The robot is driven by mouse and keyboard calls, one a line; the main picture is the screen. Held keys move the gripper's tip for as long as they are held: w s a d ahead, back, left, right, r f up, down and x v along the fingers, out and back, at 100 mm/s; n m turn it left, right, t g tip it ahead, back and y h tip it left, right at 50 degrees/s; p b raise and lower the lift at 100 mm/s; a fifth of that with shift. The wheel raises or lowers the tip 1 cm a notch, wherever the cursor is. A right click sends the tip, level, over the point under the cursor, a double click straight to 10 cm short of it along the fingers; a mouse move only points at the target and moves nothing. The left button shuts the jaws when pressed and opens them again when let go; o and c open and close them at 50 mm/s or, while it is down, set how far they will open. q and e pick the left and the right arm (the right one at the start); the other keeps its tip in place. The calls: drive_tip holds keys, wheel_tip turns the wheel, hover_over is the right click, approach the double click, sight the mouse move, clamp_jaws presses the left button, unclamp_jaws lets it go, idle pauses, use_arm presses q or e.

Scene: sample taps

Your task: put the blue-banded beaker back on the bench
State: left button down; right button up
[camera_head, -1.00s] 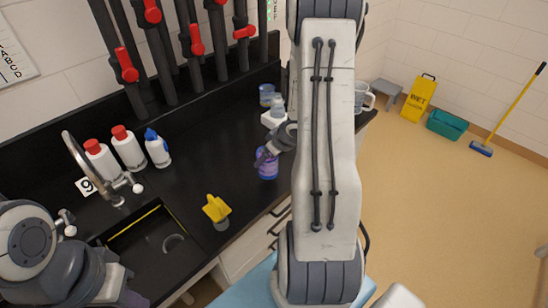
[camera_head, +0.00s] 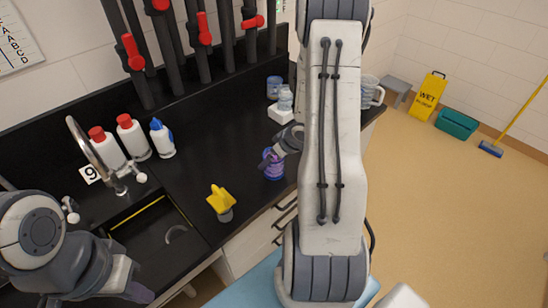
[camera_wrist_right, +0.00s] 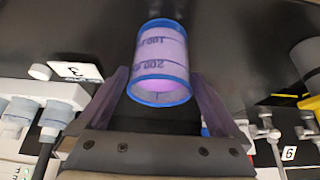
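The blue-banded beaker (camera_head: 273,165) is see-through with blue bands and purple-pink contents. It is over the black bench near its front edge. My right gripper (camera_head: 267,158) reaches it from behind my large arm link.
A yellow-topped item (camera_head: 220,200) stands left of the beaker, near the bench edge. A clear vessel on a white block (camera_head: 280,113), a blue cup (camera_head: 274,87) and a mug (camera_head: 370,92) stand farther back. Bottles (camera_head: 132,136) and a sink tap (camera_head: 95,155) are at left.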

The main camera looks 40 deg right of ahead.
drive_tip(key=shift+r, duration=0.35)
drive_tip(key=p+v, duration=0.5)
drive_tip(key=v, duration=0.6)
drive_tip(key=w+a+r+n+g+h, duration=0.1)
drive_tip(key=a+r, duration=0.4)
drive_tip(key=a, duration=0.4)
drive_tip(key=w+a+r+n+h, duration=0.15)
drive_tip(key=a+r, duration=0.25)
drive_tip(key=a, duration=0.5)
drive_tip(key=s+a+r+n+g+y, duration=0.1)
drive_tip(key=s+a+n+g, duration=0.1)
drive_tip(key=s+a, duration=0.6)
drive_tip(key=s+a+r+n+g+y, duration=0.2)
drive_tip(key=s+a+g, duration=0.1)
drive_tip(key=s+a, duration=0.5)
drive_tip(key=shift+s+a+r, duration=0.3)
drive_tip(key=shift+s+r, duration=0.05)
drive_tip(key=shift+s, duration=0.8)
